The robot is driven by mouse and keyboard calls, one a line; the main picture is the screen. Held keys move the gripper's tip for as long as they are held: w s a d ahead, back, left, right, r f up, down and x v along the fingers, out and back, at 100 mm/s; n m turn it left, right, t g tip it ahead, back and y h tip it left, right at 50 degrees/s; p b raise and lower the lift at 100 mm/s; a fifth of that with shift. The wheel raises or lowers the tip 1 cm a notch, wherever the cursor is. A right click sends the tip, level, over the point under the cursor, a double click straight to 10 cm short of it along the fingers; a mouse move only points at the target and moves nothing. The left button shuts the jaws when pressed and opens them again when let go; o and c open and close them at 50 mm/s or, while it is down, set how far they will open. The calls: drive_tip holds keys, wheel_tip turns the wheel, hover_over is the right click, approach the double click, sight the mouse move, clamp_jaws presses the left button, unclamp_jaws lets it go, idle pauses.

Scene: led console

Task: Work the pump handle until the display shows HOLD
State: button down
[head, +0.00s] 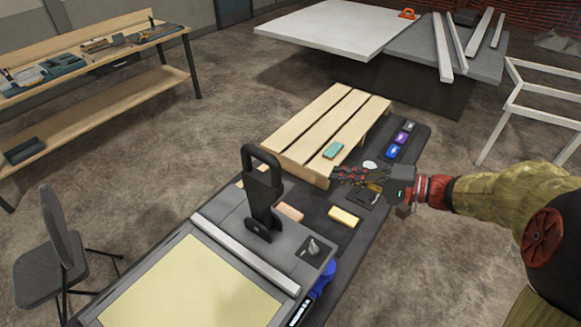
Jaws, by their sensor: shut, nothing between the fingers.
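The black pump handle (262,185), with a loop at its top, stands roughly upright on the grey console box (225,215) near the picture's middle. My gripper (338,176) is shut and empty. It is to the right of the handle and apart from it, over the far part of the dark table, with its fingers pointing left. A small dark strip with pale marks (300,313) shows at the bottom edge beside a blue part (321,284). It may be the display, but I cannot read it.
A slatted wooden pallet (312,128) lies beyond the handle, with a green block (333,150) on it. A yellow block (343,217) and a pinkish block (290,212) lie close by. A metal knob (313,246) stands on the console's right. A pale yellow panel (185,285) is in front.

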drive_tip(key=p, duration=0.2)
approach(253, 146)
drive_tip(key=s+f, duration=0.1)
drive_tip(key=f, duration=0.1)
drive_tip(key=s+d+f, duration=0.1)
drive_tip(key=f, duration=0.1)
drive_tip(key=shift+s+d, duration=0.25)
drive_tip(key=shift+s, duration=0.1)
drive_tip(key=shift+w+a+r, duration=0.25)
drive_tip(key=shift+a+r, duration=0.05)
drive_tip(key=shift+a, duration=0.1)
drive_tip(key=w+a+h+p, duration=0.1)
drive_tip(key=w+a, duration=0.1)
drive_tip(key=w+a+r+g+h+p, duration=0.1)
drive_tip(key=w+a+p, duration=0.1)
drive_tip(key=a, duration=0.1)
drive_tip(key=w+a+r+g+h+p, duration=0.1)
drive_tip(key=w+a, duration=0.1)
drive_tip(key=a, duration=0.1)
drive_tip(key=shift+w+a+p, duration=0.2)
drive_tip(key=shift+p, duration=0.1)
drive_tip(key=w+a+f+h+p, duration=0.1)
drive_tip(key=w+a, duration=0.4)
drive_tip(key=a, duration=0.1)
drive_tip(key=shift+a+m+g, duration=0.15)
drive_tip(key=shift+m+g, duration=0.25)
